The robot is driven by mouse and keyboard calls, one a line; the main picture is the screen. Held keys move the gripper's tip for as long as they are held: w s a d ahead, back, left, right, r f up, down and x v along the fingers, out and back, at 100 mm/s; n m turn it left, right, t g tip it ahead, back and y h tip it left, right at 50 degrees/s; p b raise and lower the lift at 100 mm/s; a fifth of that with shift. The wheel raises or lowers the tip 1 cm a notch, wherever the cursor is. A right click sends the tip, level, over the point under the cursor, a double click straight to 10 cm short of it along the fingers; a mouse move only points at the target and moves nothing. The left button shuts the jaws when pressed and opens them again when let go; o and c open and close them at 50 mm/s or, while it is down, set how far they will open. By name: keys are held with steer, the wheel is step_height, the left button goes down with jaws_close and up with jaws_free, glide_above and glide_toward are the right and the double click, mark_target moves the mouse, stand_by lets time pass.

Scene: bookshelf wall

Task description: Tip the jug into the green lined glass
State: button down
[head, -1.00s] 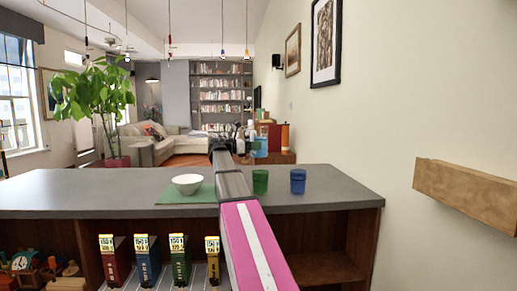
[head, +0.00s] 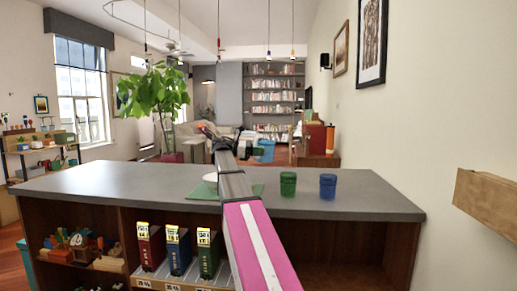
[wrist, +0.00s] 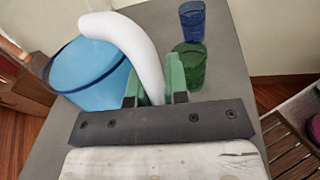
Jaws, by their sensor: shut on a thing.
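The jug is light blue with a thick white handle. It shows in the wrist view (wrist: 92,70) and, small, beyond the end of my arm in the head view (head: 266,150). My gripper (wrist: 153,82) is shut on the white handle, with one green finger on each side. The jug is held above the counter; its contents are not visible. The green glass (head: 288,184) stands upright on the counter, right of my arm. In the wrist view the green glass (wrist: 189,64) is right of the handle, apart from the jug.
A blue glass (head: 328,186) stands right of the green one. A white bowl (head: 210,177) on a green mat (head: 258,189) is partly hidden by my arm. The grey counter (head: 120,182) is clear on its left. A wooden ledge (head: 485,205) juts from the right wall.

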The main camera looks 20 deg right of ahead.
step_height(320, 180, down, 6)
steer(key=s+d+m+t+y, duration=0.1)
steer(key=s+m+t+y, duration=0.1)
steer(key=m+t+y, duration=0.1)
steer(key=shift+s+m+t+y, duration=0.2)
steer(key=shift+m+t+y, duration=0.1)
steer(key=shift+m, duration=0.3)
steer(key=shift+f, duration=0.15)
steer(key=shift+w+f+n+t+h, duration=0.1)
steer(key=shift+f+n+t+h, duration=0.2)
steer(key=shift+t+h, duration=0.55)
steer(key=shift+f+n+t+h, duration=0.15)
steer(key=shift+n+t+h, duration=0.25)
steer(key=shift+t, duration=0.75)
steer(key=shift+w+a+r+m+t, duration=0.15)
steer(key=shift+r+m+t, duration=0.15)
steer(key=shift+r+m, duration=0.2)
steer(key=shift+w+d+r+m+t, duration=0.15)
steer(key=shift+r+m+t, duration=0.15)
steer(key=shift+r+m, duration=0.2)
stand_by(3.7)
